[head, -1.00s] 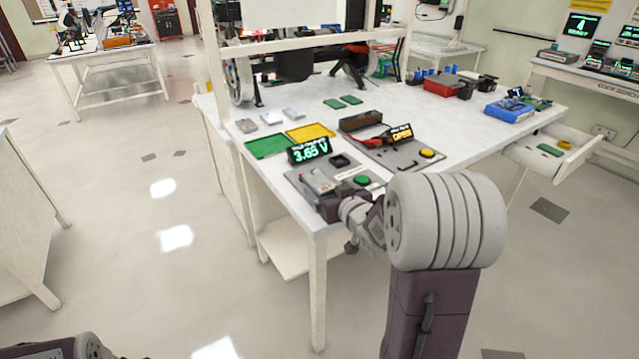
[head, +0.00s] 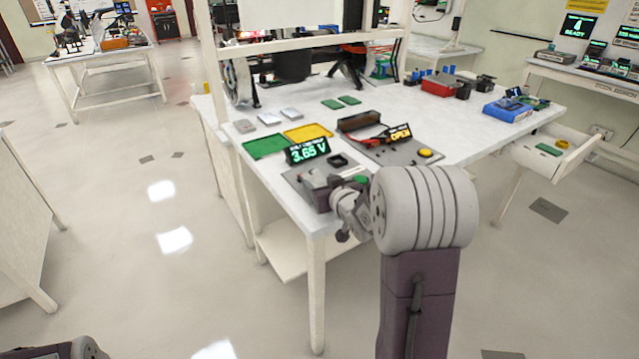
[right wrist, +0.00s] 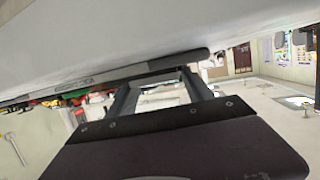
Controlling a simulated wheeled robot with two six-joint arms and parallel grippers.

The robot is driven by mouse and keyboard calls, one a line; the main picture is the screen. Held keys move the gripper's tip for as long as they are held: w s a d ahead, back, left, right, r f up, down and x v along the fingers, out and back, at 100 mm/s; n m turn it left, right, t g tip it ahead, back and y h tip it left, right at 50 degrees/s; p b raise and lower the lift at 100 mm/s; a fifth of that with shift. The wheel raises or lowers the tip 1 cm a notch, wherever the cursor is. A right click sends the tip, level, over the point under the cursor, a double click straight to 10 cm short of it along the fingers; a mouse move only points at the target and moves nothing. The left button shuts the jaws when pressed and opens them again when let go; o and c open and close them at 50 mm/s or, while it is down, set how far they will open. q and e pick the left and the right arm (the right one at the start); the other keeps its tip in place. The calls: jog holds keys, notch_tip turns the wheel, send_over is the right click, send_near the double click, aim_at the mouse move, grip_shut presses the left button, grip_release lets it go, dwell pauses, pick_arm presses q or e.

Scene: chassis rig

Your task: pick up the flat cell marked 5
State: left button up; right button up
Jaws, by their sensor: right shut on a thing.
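My right gripper (head: 316,190) is low over the front-left corner of the grey voltage checker (head: 296,176) and is shut on a flat grey cell (head: 307,180), mostly hidden by the fingers. No number can be read on it. The right wrist view shows the two dark fingers (right wrist: 160,84) close to the bench edge. Other flat cells lie at the bench's left: a grey-brown one (head: 244,126), a silver one (head: 269,119) and another silver one (head: 292,114). Their marks are too small to read. My left gripper is out of view.
The checker's display (head: 308,150) reads 3.65 V. A green tray (head: 265,147) and a yellow tray (head: 308,133) lie behind it. A second tester (head: 385,152) with an OPEN display stands to the right. A white frame post (head: 212,70) rises at the left.

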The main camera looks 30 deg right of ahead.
notch_tip(320, 180, up, 5)
jog(key=p, duration=0.2)
jog(key=shift+p, duration=0.35)
grip_shut()
jog(key=w+d+r+p, duration=0.2)
jog(key=d+r+p, duration=0.1)
jog(key=d, duration=0.2)
jog(key=w+d+r+p, duration=0.2)
jog(key=d+r+p, duration=0.1)
jog(key=d, duration=0.2)
jog(key=shift+w+d, duration=0.3)
jog(key=shift+d, duration=0.05)
